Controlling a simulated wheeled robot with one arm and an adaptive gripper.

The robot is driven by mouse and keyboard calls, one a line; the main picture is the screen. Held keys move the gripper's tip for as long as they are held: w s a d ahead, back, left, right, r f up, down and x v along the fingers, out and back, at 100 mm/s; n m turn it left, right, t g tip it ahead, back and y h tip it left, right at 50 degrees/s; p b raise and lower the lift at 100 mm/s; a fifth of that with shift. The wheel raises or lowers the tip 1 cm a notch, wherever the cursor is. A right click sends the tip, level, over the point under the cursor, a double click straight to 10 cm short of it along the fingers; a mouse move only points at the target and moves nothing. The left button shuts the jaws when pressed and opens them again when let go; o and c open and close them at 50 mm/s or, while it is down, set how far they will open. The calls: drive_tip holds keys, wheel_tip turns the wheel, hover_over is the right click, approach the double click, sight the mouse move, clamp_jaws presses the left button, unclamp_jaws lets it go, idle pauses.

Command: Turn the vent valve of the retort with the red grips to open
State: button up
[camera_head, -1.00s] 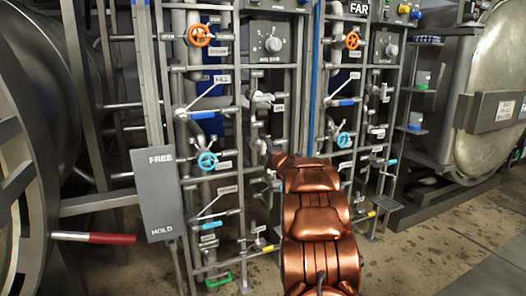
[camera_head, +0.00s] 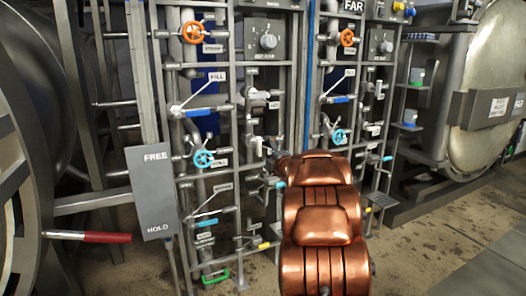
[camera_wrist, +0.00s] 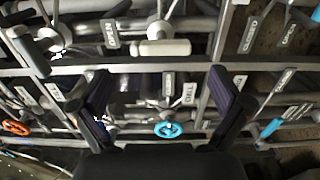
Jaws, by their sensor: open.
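The retort with a red grip (camera_head: 105,237) on its lever stands at the left edge in the head view; only part of it shows. Beside it is a pipe rack with valves: an orange handwheel (camera_head: 193,32), a blue handwheel (camera_head: 203,159), and levers with white and blue ends (camera_head: 199,113). I cannot tell which valve is the vent. My gripper (camera_wrist: 165,88) is open and empty in the wrist view, facing the rack. A pale grey handle (camera_wrist: 160,47) lies beyond the fingertips, apart from them. In the head view my arm hides the gripper.
A second rack (camera_head: 347,38) marked FAR stands to the right, with its own orange and blue wheels. A FREE/HOLD board (camera_head: 155,190) stands at the left rack. Another retort (camera_head: 488,60) is at the right. Bare floor (camera_head: 440,235) lies at the lower right.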

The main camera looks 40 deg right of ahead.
drive_tip(key=shift+v, duration=2.45)
drive_tip(key=s+a+r+m+g+h+p, duration=0.15)
drive_tip(key=a+r+m+g+p, duration=0.3)
drive_tip(key=a+r+p, duration=0.45)
drive_tip(key=s+a+r+m+g+y+p, duration=0.1)
drive_tip(key=s+a+r+m+g+p, duration=0.3)
drive_tip(key=a+p, duration=0.45)
drive_tip(key=s+a+r+m+g+y+p, duration=0.2)
drive_tip(key=s+a+r+g+p, duration=0.1)
drive_tip(key=s+a+p, duration=0.4)
drive_tip(key=s+a+r+m+g+y+p, duration=0.2)
drive_tip(key=s+a+r+g+p, duration=0.2)
drive_tip(key=s+a+p, duration=0.4)
drive_tip(key=s+a+r+m+g+y+p, duration=0.2)
drive_tip(key=s+a+p, duration=0.6)
drive_tip(key=s+a, duration=0.7)
wheel_tip(320, 180, up, 2)
drive_tip(key=shift+s+a+r+g, duration=0.15)
drive_tip(key=shift+s+a+g, duration=0.15)
drive_tip(key=shift+s+g, duration=0.6)
drive_tip(key=shift+s+d+t, duration=0.1)
drive_tip(key=shift+s+t, duration=0.15)
